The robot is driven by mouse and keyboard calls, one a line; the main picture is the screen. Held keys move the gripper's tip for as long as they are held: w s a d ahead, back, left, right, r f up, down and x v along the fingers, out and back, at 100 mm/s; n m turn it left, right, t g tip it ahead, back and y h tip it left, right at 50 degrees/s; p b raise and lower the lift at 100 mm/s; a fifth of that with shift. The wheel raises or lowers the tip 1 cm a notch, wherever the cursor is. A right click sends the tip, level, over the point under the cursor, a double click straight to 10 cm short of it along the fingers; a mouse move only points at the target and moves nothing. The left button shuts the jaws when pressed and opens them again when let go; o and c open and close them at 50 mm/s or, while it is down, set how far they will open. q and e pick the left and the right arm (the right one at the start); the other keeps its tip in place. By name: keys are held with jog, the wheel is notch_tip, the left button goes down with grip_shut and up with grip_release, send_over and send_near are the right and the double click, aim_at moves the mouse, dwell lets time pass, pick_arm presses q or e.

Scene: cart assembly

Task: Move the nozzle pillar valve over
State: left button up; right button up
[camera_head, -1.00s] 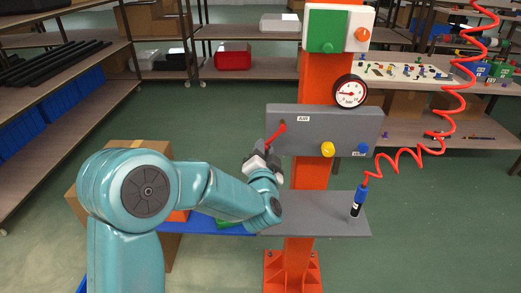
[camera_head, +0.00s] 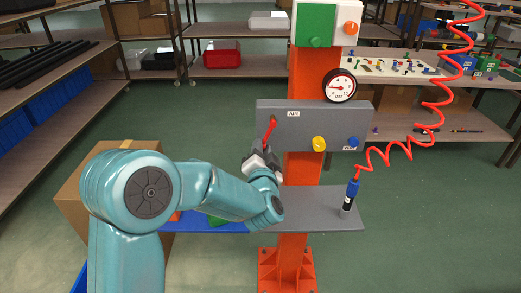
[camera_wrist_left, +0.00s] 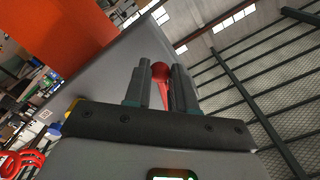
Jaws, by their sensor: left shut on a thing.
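My left gripper (camera_head: 262,158) is at the lower end of this lever. In the left wrist view the red lever (camera_wrist_left: 163,72) with its round end sits between the two fingers of my left gripper (camera_wrist_left: 160,88), which are shut on it. The lever slants, with its upper end toward the right in the head view. The arm and wrist partly hide its lower end. My right gripper is not in view.
The panel also carries a yellow knob (camera_head: 319,144), a blue fitting (camera_head: 353,142) and a gauge (camera_head: 340,86). A grey shelf (camera_head: 315,207) below holds an upright blue and black nozzle (camera_head: 349,194) on a red coiled hose (camera_head: 400,149). A cardboard box (camera_head: 75,200) stands left.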

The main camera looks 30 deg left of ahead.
pick_arm(q)
jog(key=shift+w+d+f, duration=0.1)
jog(key=shift+d, duration=0.05)
jog(key=shift+o, duration=0.3)
jog(key=shift+w+d+f, duration=0.15)
jog(key=shift+w+d, duration=0.4)
jog(key=shift+d, duration=0.35)
jog(key=o, duration=0.9)
